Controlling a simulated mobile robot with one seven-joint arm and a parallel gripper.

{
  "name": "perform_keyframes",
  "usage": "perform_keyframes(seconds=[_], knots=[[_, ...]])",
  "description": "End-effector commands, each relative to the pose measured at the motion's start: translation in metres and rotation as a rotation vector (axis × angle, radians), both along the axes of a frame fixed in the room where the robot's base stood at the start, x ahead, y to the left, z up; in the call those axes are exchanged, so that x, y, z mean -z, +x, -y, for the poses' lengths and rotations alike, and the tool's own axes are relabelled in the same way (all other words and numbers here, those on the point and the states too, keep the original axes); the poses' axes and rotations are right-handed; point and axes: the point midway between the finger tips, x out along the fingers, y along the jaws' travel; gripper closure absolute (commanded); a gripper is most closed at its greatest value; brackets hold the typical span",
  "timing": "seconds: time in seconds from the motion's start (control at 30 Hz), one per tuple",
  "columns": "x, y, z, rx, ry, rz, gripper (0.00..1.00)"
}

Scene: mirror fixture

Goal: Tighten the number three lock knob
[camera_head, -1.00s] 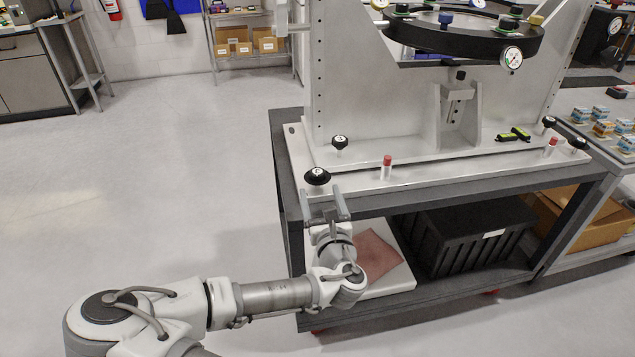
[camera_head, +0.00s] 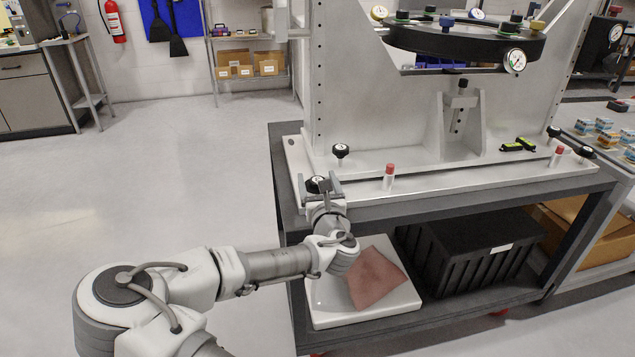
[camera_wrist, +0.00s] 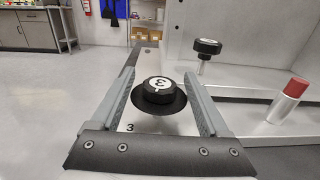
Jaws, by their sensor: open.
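The number three lock knob (camera_wrist: 159,91) is black with a white cap marked 3, and a 3 is printed on the plate beside it. In the head view the knob (camera_head: 317,184) sits at the front left corner of the white base plate (camera_head: 440,183). My gripper (camera_wrist: 158,92) is open, with one finger on each side of the knob; gaps show between the fingers and the knob. In the head view my gripper (camera_head: 320,188) reaches the knob from the front.
Another black knob (camera_head: 340,151) stands behind on a stem. A red-capped white marker or tube (camera_head: 389,177) stands to the right. The mirror fixture's upright plate (camera_head: 345,90) rises behind. A black crate (camera_head: 470,250) and a red cloth (camera_head: 375,278) are on the lower shelf.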

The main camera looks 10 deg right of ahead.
Motion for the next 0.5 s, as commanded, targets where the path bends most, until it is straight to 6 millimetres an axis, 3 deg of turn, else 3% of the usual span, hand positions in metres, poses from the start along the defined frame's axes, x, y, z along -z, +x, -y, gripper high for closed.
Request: perform_keyframes(seconds=[0.27,0.5], knots=[[-0.0002,0.0017,0.0003,0.001,0.000,0.000,0.21],[-0.0001,0.0016,0.0002,0.000,0.001,0.000,0.61]])
